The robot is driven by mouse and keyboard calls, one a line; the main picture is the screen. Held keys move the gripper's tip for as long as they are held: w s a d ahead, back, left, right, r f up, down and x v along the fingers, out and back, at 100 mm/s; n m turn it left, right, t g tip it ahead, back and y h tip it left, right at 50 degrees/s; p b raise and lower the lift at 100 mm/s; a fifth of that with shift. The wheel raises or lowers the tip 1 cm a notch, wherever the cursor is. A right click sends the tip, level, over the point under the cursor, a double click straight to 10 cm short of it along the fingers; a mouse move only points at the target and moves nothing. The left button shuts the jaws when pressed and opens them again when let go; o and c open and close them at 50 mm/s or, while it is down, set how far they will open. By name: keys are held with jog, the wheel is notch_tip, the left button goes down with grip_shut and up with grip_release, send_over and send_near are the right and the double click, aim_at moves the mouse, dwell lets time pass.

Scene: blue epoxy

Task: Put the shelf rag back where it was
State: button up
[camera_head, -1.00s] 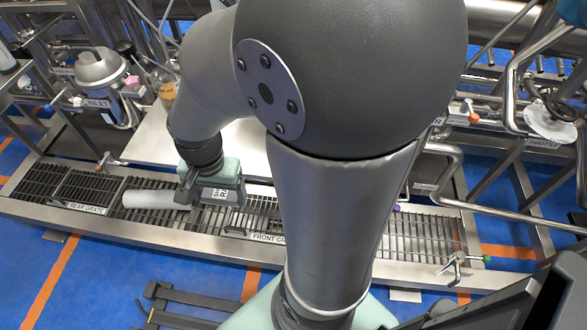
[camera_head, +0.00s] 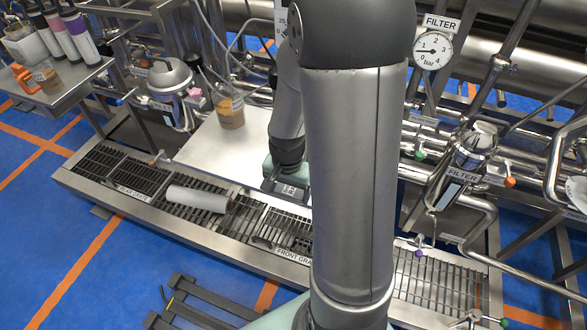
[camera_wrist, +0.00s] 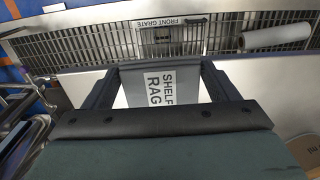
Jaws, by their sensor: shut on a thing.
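My gripper (camera_wrist: 158,72) is shut on the shelf rag (camera_wrist: 143,98), a grey cloth with a "SHELF RAG" label, held flat between the two dark fingers in the wrist view. In the head view my gripper (camera_head: 287,190) is at the front right of a pale flat shelf (camera_head: 215,150), by the grating. My arm covers part of it there, and a bit of the labelled rag (camera_head: 290,190) shows. I cannot tell whether the rag touches the surface below it.
A white roll (camera_head: 200,198) lies on the grating, left of my gripper; the wrist view also shows it (camera_wrist: 276,36). A jar with brown contents (camera_head: 230,112) stands on the shelf's back part. Pipes and a filter (camera_head: 470,150) crowd the right. The shelf's middle is clear.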

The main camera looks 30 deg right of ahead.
jog(key=w+d, duration=0.3)
jog(key=shift+d, duration=0.3)
jog(key=shift+w+d+f+p, duration=0.1)
jog(key=shift+d+f+p, duration=0.05)
jog(key=shift+d+p, duration=0.15)
jog(key=shift+a+f, duration=0.1)
jog(key=shift+f, duration=0.2)
jog(key=o, duration=1.1)
jog(key=shift+c, duration=0.2)
notch_tip(320, 180, up, 12)
jog(key=p, duration=0.1)
jog(key=s+a+r+n, duration=0.3)
jog(key=s+a+n, duration=0.7)
jog(key=s+a, duration=0.2)
jog(key=s, duration=0.2)
jog(key=shift+s+a+r, duration=0.15)
jog(key=shift+s+r, duration=0.15)
jog(key=shift+s, duration=0.05)
